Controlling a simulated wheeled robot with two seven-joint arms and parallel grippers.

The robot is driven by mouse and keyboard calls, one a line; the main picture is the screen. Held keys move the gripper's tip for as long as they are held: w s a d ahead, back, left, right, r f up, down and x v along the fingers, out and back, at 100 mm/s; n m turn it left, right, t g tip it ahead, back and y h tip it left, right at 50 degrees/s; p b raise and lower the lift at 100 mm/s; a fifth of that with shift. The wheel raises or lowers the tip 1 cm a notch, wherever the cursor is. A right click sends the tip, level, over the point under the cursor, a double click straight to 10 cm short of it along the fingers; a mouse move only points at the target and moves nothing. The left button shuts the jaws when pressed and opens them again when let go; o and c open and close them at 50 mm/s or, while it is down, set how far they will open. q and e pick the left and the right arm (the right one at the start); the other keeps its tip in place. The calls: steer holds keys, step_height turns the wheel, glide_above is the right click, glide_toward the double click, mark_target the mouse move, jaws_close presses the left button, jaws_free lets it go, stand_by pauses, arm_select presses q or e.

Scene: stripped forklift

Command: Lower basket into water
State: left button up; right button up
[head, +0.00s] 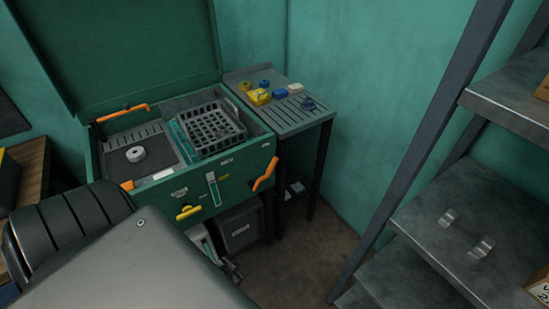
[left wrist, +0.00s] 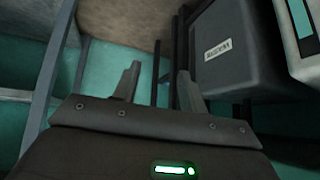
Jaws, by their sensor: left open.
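The grey mesh basket (head: 212,128) sits, looking tilted, at the right side of the open green washer tank (head: 240,152). I see no clear water surface; what lies under the basket is hidden. An orange lever (head: 265,175) is on the tank's right front corner, and a yellow handle (head: 188,212) is on its front. My left gripper (left wrist: 158,78) is open and empty in the left wrist view, low beside a dark labelled box (left wrist: 225,48). In the head view my own arm covers the lower left. My right gripper is not in view.
The tank's raised lid (head: 120,45) stands behind. A slatted side table (head: 290,115) with small yellow and blue parts is at the right. Metal shelves (head: 475,225) stand at far right. Floor (head: 295,255) is clear between them. A white roll (head: 135,154) lies on the tank's left side.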

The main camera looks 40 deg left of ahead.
arm_select(q)
steer(key=w+a+r+t+b, duration=0.2)
steer(key=w+a+r+t, duration=0.35)
steer(key=w+r, duration=0.75)
steer(key=m+t+h+b, duration=0.1)
steer(key=m+t+h, duration=0.15)
steer(key=t, duration=0.25)
glide_toward(277, 161)
steer(key=a+f, duration=0.1)
steer(key=shift+n+g, duration=0.25)
steer(key=shift+n, duration=0.1)
steer(key=w, duration=1)
steer(key=shift+w+d+p, duration=0.15)
steer(key=shift+d+p, duration=0.25)
steer(key=shift+w+d+f, duration=0.1)
steer(key=shift+w, duration=0.45)
steer(key=c, duration=0.9)
jaws_close()
